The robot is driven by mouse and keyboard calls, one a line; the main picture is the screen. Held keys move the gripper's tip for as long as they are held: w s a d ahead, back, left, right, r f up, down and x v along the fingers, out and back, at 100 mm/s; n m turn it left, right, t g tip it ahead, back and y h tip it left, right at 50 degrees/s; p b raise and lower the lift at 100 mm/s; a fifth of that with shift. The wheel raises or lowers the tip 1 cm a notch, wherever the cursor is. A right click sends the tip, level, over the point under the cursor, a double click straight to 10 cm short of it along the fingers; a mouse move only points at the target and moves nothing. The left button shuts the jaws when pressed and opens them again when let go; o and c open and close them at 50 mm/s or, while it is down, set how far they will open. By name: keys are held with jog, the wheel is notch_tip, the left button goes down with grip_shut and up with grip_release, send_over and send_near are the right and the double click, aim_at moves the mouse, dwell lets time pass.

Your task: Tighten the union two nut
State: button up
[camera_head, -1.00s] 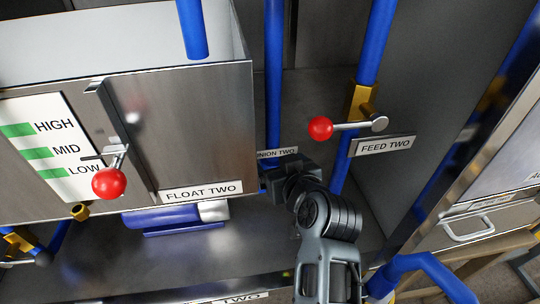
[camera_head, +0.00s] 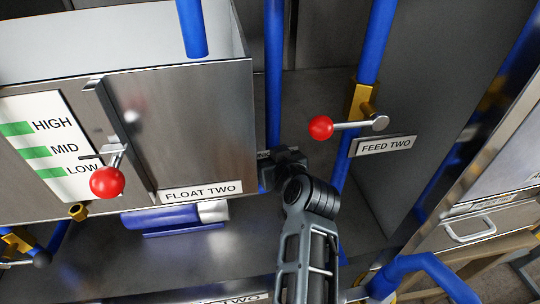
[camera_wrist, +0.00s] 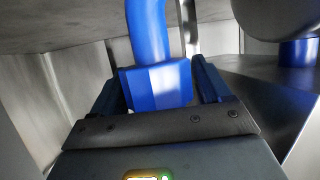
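The union two nut (camera_wrist: 157,85) is a blue faceted collar at the foot of a blue vertical pipe in the wrist view. The two dark fingers of my gripper (camera_wrist: 160,86) flank it and appear closed against its sides, with no clear gap. In the head view my gripper (camera_head: 284,162) is at the lower end of the blue union pipe (camera_head: 273,80), between the float two tank and the feed two pipe. It hides the nut there and covers most of the union two label.
Left is the steel float two tank (camera_head: 205,120) with a red-knobbed lever (camera_head: 108,182). Right is the feed two valve's red knob (camera_head: 320,128) on a blue pipe, above and close to my gripper. A grey wall stands farther right.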

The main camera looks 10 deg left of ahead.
jog(key=c, duration=0.7)
jog(key=shift+r+p, duration=0.2)
jog(key=shift+p, duration=0.2)
jog(key=shift+m+h+p, duration=0.4)
jog(key=shift+m+h, duration=0.2)
jog(key=shift+h, duration=0.1)
jog(key=shift+d+f+t, duration=0.1)
jog(key=shift+f+t, duration=0.05)
jog(key=shift+t, duration=0.15)
jog(key=o, duration=0.9)
jog(key=shift+v, duration=3.85)
